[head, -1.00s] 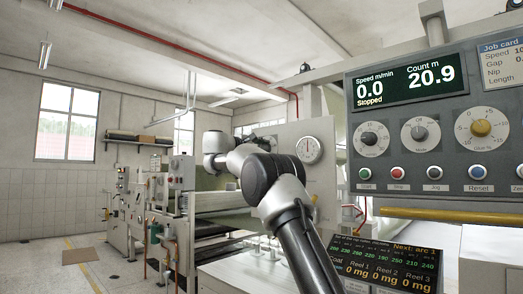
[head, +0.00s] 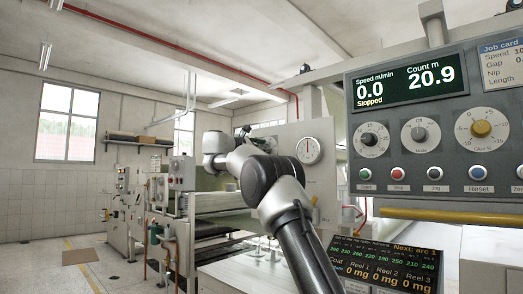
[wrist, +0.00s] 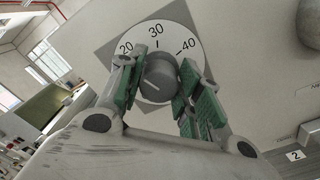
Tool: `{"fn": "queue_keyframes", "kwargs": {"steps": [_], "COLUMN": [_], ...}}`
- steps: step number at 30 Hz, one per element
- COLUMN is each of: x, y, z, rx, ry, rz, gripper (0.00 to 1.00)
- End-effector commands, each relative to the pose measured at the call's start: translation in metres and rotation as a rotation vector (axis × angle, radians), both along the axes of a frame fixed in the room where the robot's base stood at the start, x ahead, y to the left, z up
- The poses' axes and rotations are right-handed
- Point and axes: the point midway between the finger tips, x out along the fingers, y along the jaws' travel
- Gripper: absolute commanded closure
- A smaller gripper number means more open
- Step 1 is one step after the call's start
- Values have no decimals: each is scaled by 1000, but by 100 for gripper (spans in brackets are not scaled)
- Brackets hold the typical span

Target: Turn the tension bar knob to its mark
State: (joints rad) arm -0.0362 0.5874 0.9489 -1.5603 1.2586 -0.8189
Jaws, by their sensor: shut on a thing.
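A round grey knob (wrist: 157,84) sits on a white dial (wrist: 172,24) in the wrist view. The dial reads 20, 30 and 40, with 30 at the top of the picture. A pale line shows on the knob's face, slanting away from the 30 tick. My gripper (wrist: 162,72) has its green-padded fingers on both sides of the knob and is shut on it. In the head view the knob is not seen, and my gripper is mostly hidden behind my arm.
A pale machine panel with a round gauge (head: 308,150) stands beside my arm in the head view. A grey control console (head: 440,185) with knobs and buttons fills the right, its display reading "Stopped". A rounded metal part (wrist: 310,22) is at the wrist view's upper right.

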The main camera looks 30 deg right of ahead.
Motion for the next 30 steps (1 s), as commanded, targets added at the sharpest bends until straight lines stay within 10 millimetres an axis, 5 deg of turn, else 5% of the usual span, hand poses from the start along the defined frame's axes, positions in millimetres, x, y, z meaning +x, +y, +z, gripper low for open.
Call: {"fn": "queue_keyframes", "kwargs": {"steps": [16,17,20,30], "x": [1,1,1,0], "y": [1,1,1,2], "z": [-2,-2,-2,-1], "rx": [-7,-7,-7,-8], "ry": [25,25,25,23], "rz": [1,1,1,1], "gripper": [89,62,44,44]}}
